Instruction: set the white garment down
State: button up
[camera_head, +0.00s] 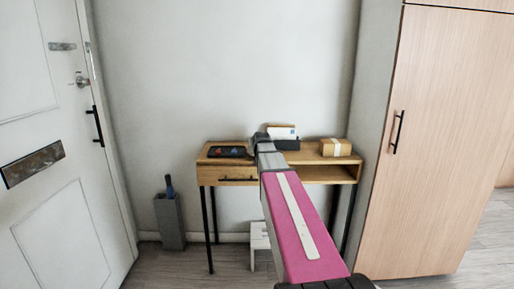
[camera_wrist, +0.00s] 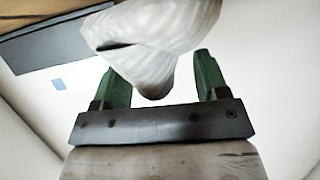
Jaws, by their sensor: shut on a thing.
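The white garment (camera_wrist: 165,35) is a bunched, creased cloth in the wrist view. It hangs between the two green fingers of my gripper (camera_wrist: 155,75), with a rounded end near the palm and a dark fold on its left side. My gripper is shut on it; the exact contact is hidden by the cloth. In the head view my arm reaches forward to the wooden console table (camera_head: 235,171). My gripper is mostly hidden at the arm's far end there, and I cannot make out the garment in that view.
On the table are a dark tray (camera_head: 227,151), a holder with white papers (camera_head: 282,132) and a small tan box (camera_head: 336,147). A grey umbrella bin (camera_head: 169,222) and a white stool (camera_head: 260,240) stand below. A door (camera_head: 60,150) is left, a tall cabinet (camera_head: 440,150) right.

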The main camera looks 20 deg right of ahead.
jog(key=shift+f, duration=0.9)
jog(key=shift+f, duration=0.1)
jog(key=o, duration=1.1)
